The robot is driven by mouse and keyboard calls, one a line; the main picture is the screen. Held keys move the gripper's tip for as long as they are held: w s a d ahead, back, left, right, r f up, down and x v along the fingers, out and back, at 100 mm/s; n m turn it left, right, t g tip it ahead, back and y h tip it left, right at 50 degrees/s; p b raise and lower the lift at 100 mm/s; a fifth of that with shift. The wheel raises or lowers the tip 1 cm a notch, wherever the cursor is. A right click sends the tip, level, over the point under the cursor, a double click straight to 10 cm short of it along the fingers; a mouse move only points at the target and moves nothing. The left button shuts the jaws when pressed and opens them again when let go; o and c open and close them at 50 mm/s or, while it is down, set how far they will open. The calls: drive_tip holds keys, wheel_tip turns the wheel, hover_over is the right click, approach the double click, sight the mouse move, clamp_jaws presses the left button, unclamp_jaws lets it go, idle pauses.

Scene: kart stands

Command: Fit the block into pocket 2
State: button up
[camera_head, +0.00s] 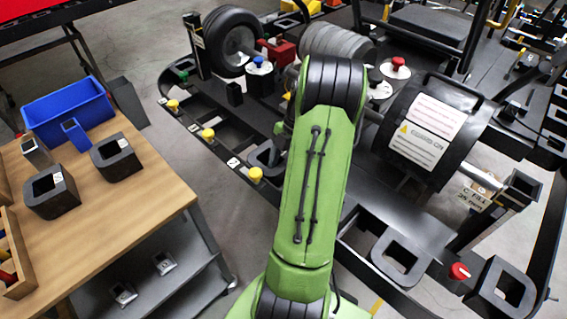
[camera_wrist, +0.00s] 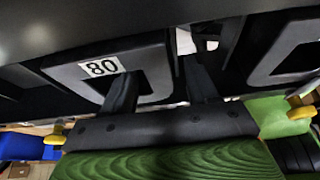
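In the wrist view, a dark hollow block (camera_wrist: 75,72) carries a white label that reads "80". My gripper (camera_wrist: 161,95) shows two dark fingers set apart. The left finger overlaps the block's opening, and the right one is beyond its right wall. Gaps show between fingers and wall, so I see no grip. In the head view my green arm hides the gripper. A dark ring-shaped piece (camera_head: 265,155) shows just left of the arm, partly hidden. Numbered white tags lie along the dark rail (camera_head: 212,145), too small to read, so I cannot tell which pocket is 2.
A wooden bench (camera_head: 95,225) at left holds a blue bin (camera_head: 68,108) and hollow dark blocks (camera_head: 50,192). Yellow knobs (camera_head: 255,174) stand along the rail. A black drum (camera_head: 425,130) and more dark frames (camera_head: 400,258) lie right of my arm. Grey floor is clear between bench and kart.

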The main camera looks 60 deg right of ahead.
drive_tip(key=p+v, duration=0.5)
drive_tip(key=v, duration=0.7)
drive_tip(key=w+a+r+m+h, duration=0.1)
drive_tip(key=w+a+r+m, duration=0.3)
drive_tip(key=a, duration=0.5)
drive_tip(key=w+a+r+m+h, duration=0.1)
drive_tip(key=w+a+r+h, duration=0.1)
drive_tip(key=w+a+r, duration=0.45)
drive_tip(key=s+a+r+m+t+h, duration=0.1)
drive_tip(key=s+a+m, duration=0.15)
drive_tip(key=a, duration=0.45)
drive_tip(key=s+a+r+m+t, duration=0.1)
drive_tip(key=s+a+m, duration=0.15)
drive_tip(key=a, duration=0.35)
drive_tip(key=s+a+f+m+t, duration=0.2)
drive_tip(key=s+a+m, duration=0.3)
drive_tip(key=s, duration=0.3)
drive_tip(key=shift+s+a+t, duration=0.3)
drive_tip(key=shift+s+a, duration=0.1)
drive_tip(key=shift+a, duration=0.25)
